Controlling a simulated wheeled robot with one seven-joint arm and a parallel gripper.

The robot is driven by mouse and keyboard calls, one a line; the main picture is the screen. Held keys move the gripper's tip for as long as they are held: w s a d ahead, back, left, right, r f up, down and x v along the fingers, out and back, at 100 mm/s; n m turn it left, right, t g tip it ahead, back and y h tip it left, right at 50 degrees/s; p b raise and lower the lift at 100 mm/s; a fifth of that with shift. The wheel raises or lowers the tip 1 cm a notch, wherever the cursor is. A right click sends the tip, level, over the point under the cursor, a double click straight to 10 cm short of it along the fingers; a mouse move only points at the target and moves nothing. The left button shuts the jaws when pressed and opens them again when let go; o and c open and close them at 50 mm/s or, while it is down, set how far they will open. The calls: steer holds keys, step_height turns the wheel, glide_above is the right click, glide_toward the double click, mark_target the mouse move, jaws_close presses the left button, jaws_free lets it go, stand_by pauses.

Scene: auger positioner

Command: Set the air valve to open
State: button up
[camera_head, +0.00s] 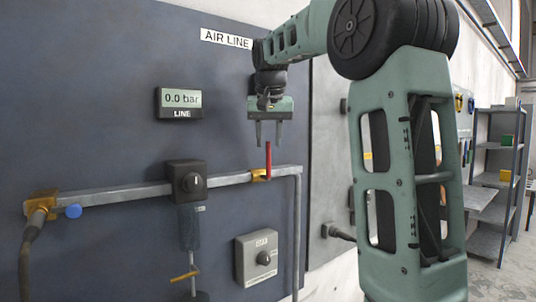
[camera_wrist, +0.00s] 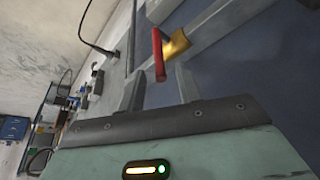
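The air valve is a brass body (camera_head: 260,175) on the grey pipe, with a red lever (camera_head: 268,160) standing upright, across the pipe's run. My gripper (camera_head: 268,134) is open and empty just above the lever, with its two fingers pointing down. In the wrist view the red lever (camera_wrist: 158,55) and brass body (camera_wrist: 177,44) lie beyond the fingertips, and the lever's end lines up with the gap between the fingers. I see no clear contact. The line display (camera_head: 181,102) reads 0.0 bar.
The grey pipe (camera_head: 120,196) crosses the dark panel. A black regulator (camera_head: 187,182) with a brass lever (camera_head: 184,277) below, a blue knob (camera_head: 73,211) and a grey switch box (camera_head: 257,257) are mounted around it. Shelves (camera_head: 495,165) stand far right.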

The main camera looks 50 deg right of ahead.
mark_target(268, 154)
steer(key=shift+x, duration=2.7)
jaws_close()
